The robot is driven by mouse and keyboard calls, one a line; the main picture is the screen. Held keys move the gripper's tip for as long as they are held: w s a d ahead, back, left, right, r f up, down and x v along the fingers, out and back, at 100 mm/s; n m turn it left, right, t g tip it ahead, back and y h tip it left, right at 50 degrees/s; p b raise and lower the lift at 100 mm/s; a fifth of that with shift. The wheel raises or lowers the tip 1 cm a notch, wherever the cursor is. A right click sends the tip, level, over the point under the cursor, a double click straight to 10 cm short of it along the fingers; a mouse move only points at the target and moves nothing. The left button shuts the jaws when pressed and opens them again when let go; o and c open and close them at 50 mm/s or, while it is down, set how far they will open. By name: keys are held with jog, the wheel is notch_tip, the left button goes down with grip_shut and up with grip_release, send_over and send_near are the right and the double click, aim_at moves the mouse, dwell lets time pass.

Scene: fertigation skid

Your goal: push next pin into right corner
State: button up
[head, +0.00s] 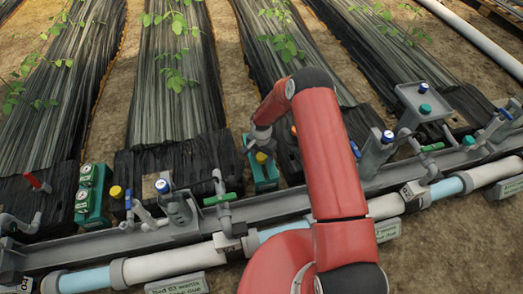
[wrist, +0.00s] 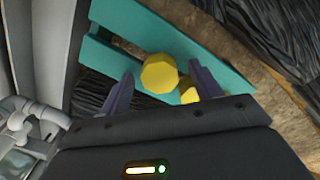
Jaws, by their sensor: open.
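In the wrist view a yellow faceted pin head (wrist: 159,73) stands between my gripper's (wrist: 162,84) two dark fingers, with a gap visible on each side. My gripper is open. A second yellow piece (wrist: 187,95) shows just beside the right finger, partly hidden. Both lie by a teal frame (wrist: 215,75) with an opening over black sheeting. In the head view my gripper (head: 257,143) is over the small teal frame (head: 264,181), and a yellow pin head (head: 261,157) shows just below it. I cannot tell whether the fingers touch the pin.
A teal tray with round gauges (head: 87,190) stands at the left. A yellow-capped fitting (head: 116,192) is next to it. The grey rail with pipes (head: 255,210) and valves with green handles (head: 219,198) runs across the front. Plant rows (head: 170,90) lie behind.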

aim_at(261, 156)
jog(key=shift+f, duration=0.2)
jog(key=shift+c, duration=0.2)
jog(key=c, duration=1)
jog(key=shift+r+p, duration=1.3)
jog(key=shift+r, duration=1.9)
